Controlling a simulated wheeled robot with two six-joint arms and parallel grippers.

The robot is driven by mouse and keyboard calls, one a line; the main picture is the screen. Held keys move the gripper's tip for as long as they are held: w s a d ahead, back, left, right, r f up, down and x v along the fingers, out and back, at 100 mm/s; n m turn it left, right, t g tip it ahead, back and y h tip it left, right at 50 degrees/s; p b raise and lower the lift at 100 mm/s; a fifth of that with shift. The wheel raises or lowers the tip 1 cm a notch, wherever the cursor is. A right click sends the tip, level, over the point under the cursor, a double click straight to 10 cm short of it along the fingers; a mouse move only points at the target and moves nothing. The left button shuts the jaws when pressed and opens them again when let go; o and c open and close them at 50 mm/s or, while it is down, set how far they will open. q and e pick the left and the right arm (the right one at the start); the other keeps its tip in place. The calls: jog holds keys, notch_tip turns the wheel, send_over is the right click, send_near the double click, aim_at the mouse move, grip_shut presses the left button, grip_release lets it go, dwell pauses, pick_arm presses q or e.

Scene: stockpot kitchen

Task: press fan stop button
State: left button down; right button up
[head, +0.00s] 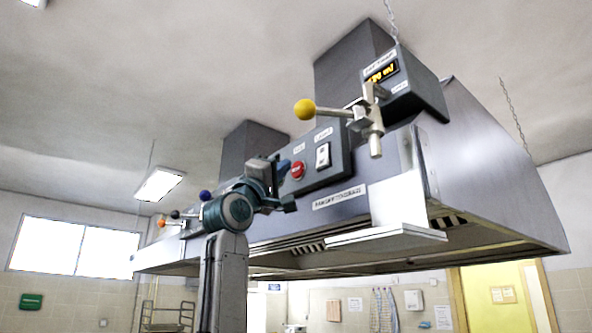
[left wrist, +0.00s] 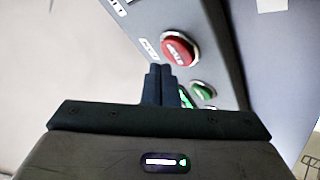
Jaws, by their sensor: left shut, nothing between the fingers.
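The red stop button (head: 298,170) is on the dark control panel (head: 330,160) on the front of the range hood. It shows large in the left wrist view (left wrist: 179,51), round with white lettering in a pale ring. My left gripper (head: 284,167) is just left of the button in the head view. In the left wrist view its shut, empty fingertips (left wrist: 160,72) are just below and left of the red button, apart from it in the picture; the depth gap is hard to judge. My right gripper is not in view.
A green button (left wrist: 203,92) is just below the red one, close to my fingers. A white rocker switch (head: 323,155) is to the right on the panel. A yellow-knobbed lever (head: 305,109) and a display box (head: 400,85) are above. The hood's lower edge runs below.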

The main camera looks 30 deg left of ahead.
pick_arm(q)
jog(key=shift+w, duration=0.1)
dwell(0.3)
jog(key=shift+w+d, duration=0.15)
jog(key=shift+w, duration=0.15)
jog(key=shift+w+d+p, duration=0.15)
jog(key=shift+w+p, duration=0.25)
dwell(0.7)
dwell(0.4)
jog(key=shift+s+a+b, duration=0.25)
jog(key=shift+s+b, duration=0.2)
jog(key=shift+s, duration=0.25)
jog(key=shift+s, duration=0.15)
